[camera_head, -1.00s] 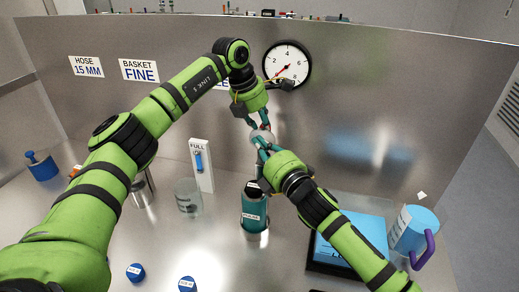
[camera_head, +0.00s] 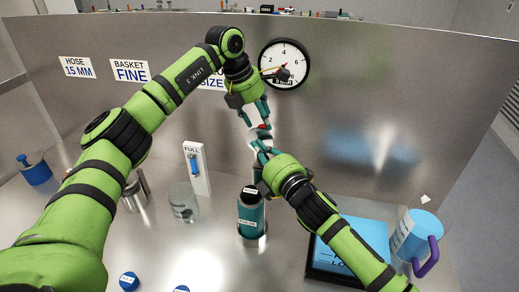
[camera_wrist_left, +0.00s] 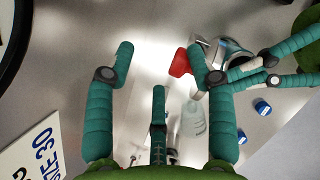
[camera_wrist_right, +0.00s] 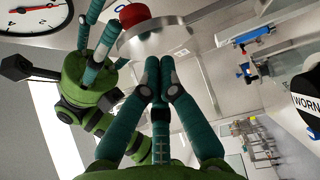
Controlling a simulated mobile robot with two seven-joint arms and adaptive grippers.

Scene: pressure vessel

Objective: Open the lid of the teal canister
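The teal canister (camera_head: 251,214) stands upright on the bench, below my grippers. Its top is dark, and I cannot tell whether it is covered. A silver disc-shaped lid (camera_wrist_right: 155,38) with a red knob (camera_wrist_right: 132,15) is in the air between my grippers, well above the canister. My right gripper (camera_wrist_right: 159,60) has its fingers together, with the tips at the lid's rim. My left gripper (camera_wrist_left: 165,63) has its fingers spread, with the red knob (camera_wrist_left: 181,62) beside the inner side of one finger. The left gripper (camera_head: 257,121) is above the lid in the head view.
A dial gauge (camera_head: 284,64) is on the steel back panel, close behind my left gripper. A glass jar (camera_head: 184,203) and a lever panel marked FULL (camera_head: 197,168) stand left of the canister. A tablet (camera_head: 352,240) and blue jug (camera_head: 414,235) are to the right.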

